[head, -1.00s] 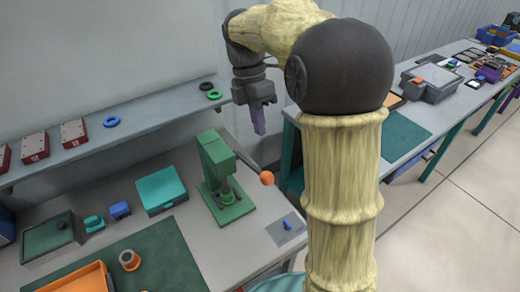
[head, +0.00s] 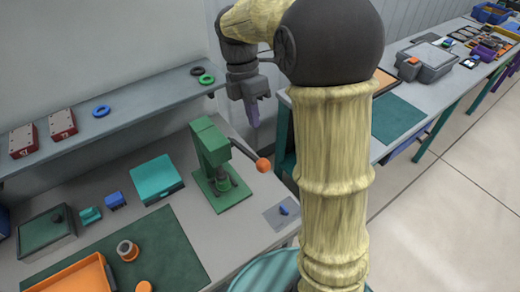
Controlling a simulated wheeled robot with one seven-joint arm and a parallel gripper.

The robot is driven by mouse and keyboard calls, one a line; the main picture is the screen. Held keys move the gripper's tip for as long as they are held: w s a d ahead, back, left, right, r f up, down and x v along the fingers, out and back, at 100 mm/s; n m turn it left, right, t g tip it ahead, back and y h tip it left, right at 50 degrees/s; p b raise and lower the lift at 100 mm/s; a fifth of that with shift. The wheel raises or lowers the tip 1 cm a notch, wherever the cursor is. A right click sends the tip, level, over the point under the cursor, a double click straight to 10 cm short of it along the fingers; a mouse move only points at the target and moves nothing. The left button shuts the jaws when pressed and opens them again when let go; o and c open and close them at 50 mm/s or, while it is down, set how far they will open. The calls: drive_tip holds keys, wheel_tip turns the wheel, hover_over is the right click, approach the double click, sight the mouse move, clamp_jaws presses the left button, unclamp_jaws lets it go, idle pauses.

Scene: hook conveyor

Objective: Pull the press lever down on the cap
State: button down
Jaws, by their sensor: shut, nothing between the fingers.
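The green press (head: 212,165) stands upright on the grey bench, on its green base plate. Its lever (head: 245,150) slopes down to the right and ends in an orange knob (head: 263,165). A small dark cylindrical part shows under the press head; I cannot tell whether a cap is there. My gripper (head: 254,122) is shut and empty, pointing down, above and behind the knob in the picture and apart from it. An orange-and-grey round piece (head: 127,250) stands on the green mat (head: 180,245).
A shelf (head: 140,110) with rings and red blocks runs along the wall. A teal box (head: 156,178), small blue pieces and an orange tray (head: 75,275) sit left of the press. A grey plate with a blue part (head: 283,209) lies to its right.

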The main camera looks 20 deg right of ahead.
sight(262, 161)
drive_tip(key=p+x, duration=0.2)
drive_tip(key=x, duration=0.8)
drive_tip(key=shift+f, duration=0.1)
drive_tip(key=shift+s+f, duration=0.15)
